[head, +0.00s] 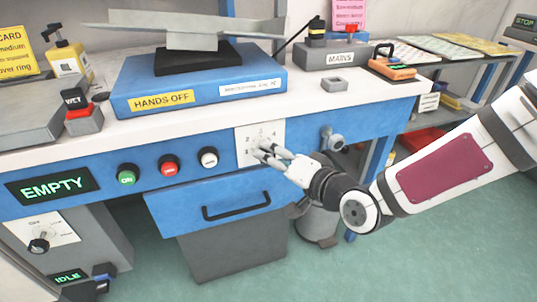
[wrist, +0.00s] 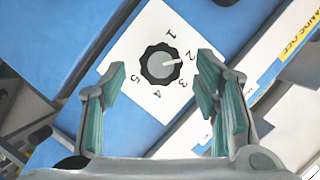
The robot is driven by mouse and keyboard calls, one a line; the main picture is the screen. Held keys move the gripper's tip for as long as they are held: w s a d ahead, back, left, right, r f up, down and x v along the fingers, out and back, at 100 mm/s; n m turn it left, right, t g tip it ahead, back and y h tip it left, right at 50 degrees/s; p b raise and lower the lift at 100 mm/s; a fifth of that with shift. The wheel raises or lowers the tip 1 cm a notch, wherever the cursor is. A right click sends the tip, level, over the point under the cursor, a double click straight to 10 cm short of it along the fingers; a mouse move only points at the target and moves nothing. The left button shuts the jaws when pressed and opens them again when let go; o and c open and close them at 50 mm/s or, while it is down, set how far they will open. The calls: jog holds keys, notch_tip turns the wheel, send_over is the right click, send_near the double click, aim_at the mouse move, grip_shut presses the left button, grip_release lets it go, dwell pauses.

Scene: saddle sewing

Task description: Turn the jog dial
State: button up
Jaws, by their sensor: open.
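The jog dial (wrist: 161,66) shows in the wrist view as a black scalloped knob with a grey face and a white pointer line. It sits on a white plate (wrist: 127,53) numbered 1 to 5, and the pointer is toward the 2.
Green (head: 127,174), red (head: 169,165) and white (head: 208,157) buttons line the panel left of the plate. A grey knob (head: 334,141) sticks out to its right. A drawer with a black handle (head: 237,205) is below. The blue HANDS OFF base (head: 208,92) is on the bench above.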

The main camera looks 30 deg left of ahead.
jog(key=v, duration=0.8)
jog(key=shift+d, duration=0.25)
